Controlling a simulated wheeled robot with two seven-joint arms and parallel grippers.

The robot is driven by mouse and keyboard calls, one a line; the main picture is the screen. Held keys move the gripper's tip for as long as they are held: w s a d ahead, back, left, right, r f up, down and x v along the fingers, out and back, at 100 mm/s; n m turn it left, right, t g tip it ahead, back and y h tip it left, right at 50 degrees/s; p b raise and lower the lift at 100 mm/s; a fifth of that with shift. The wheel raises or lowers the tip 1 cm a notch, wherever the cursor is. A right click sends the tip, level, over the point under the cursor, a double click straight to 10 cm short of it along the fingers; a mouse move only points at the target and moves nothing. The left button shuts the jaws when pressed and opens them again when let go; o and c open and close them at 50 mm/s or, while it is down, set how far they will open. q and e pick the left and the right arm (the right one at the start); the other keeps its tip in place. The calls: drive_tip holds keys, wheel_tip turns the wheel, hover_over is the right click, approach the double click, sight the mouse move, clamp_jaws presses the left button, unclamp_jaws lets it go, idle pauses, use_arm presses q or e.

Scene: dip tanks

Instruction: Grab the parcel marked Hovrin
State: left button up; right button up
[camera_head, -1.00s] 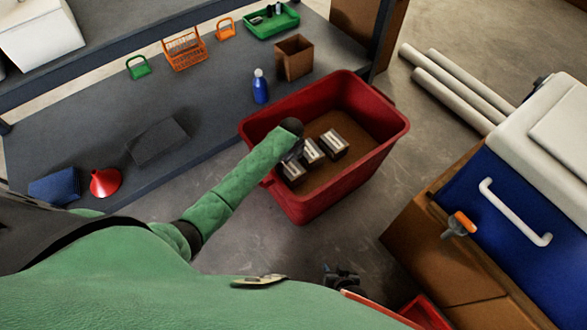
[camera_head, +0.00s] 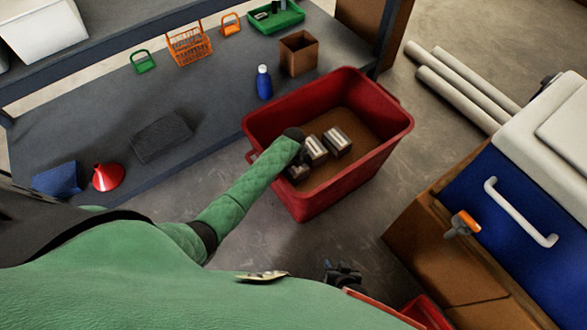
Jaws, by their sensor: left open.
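Three small parcels with pale labels lie in a row on the brown floor of the red tank (camera_head: 352,183): a right one (camera_head: 338,141), a middle one (camera_head: 316,149) and a left one (camera_head: 298,174). The label writing is too small to read, so I cannot tell which is marked Hovrin. My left arm, in a green sleeve, reaches over the tank's near left wall. My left gripper (camera_head: 297,160) is open at the left parcel and partly hides it; I cannot tell whether they touch. My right gripper (camera_head: 342,274) is low in the middle, outside the tank, its jaws unclear.
A grey shelf (camera_head: 90,120) at the left holds a blue bottle (camera_head: 264,83), a brown box (camera_head: 298,54), a red funnel (camera_head: 108,177) and baskets. A blue cooler (camera_head: 490,215) stands on brown boxes at the right. White pipes (camera_head: 455,85) lie on the floor behind.

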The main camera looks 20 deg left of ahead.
use_arm(q)
drive_tip(key=shift+f, duration=0.15)
drive_tip(key=c, duration=1.3)
